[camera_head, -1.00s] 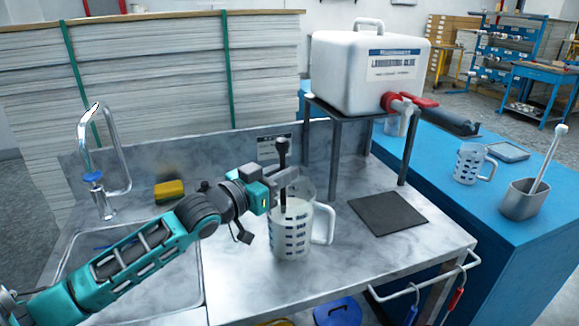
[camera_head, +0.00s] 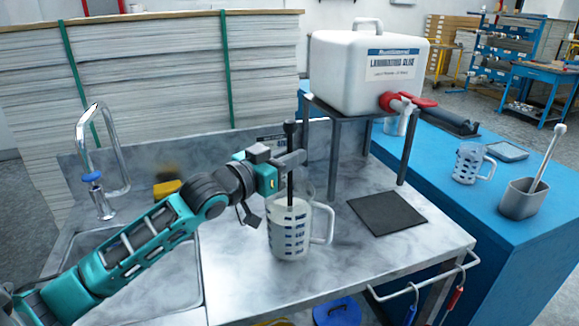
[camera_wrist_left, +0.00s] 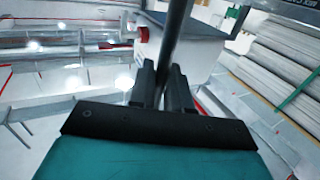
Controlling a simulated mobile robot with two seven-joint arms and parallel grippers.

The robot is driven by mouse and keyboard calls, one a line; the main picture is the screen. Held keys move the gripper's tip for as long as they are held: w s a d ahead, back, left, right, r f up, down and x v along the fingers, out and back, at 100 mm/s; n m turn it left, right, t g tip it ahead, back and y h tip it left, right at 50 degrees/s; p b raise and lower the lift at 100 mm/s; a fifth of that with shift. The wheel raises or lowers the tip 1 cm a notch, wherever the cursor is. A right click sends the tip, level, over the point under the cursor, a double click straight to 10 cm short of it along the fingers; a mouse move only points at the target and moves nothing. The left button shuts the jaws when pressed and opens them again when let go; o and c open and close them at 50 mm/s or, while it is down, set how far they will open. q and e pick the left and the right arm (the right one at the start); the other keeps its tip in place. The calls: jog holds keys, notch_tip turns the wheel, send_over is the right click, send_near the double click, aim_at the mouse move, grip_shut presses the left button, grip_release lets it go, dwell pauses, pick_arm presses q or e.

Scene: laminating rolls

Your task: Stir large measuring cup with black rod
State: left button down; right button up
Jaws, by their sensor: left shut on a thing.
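The large measuring cup (camera_head: 290,236) stands upright on the steel counter, with its handle to the right and pale contents inside. The black rod (camera_head: 290,173) is near upright above the cup, and its lower part goes down into the cup's mouth. My left gripper (camera_head: 292,160) is shut on the rod's upper part, above the rim. The left wrist view shows the rod (camera_wrist_left: 174,45) between the two dark fingers (camera_wrist_left: 163,88). The rod's lower tip is hidden in the cup. My right gripper is not in view.
A dark square mat (camera_head: 388,213) lies right of the cup. A white glue container (camera_head: 368,75) with a red tap stands on a metal stand behind. The sink (camera_head: 150,270) is left. A smaller measuring cup (camera_head: 468,163) and a metal pot (camera_head: 524,199) stand on the blue table.

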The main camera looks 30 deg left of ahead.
pick_arm(q)
jog(key=shift+r, duration=6.55)
jog(key=shift+r, duration=2)
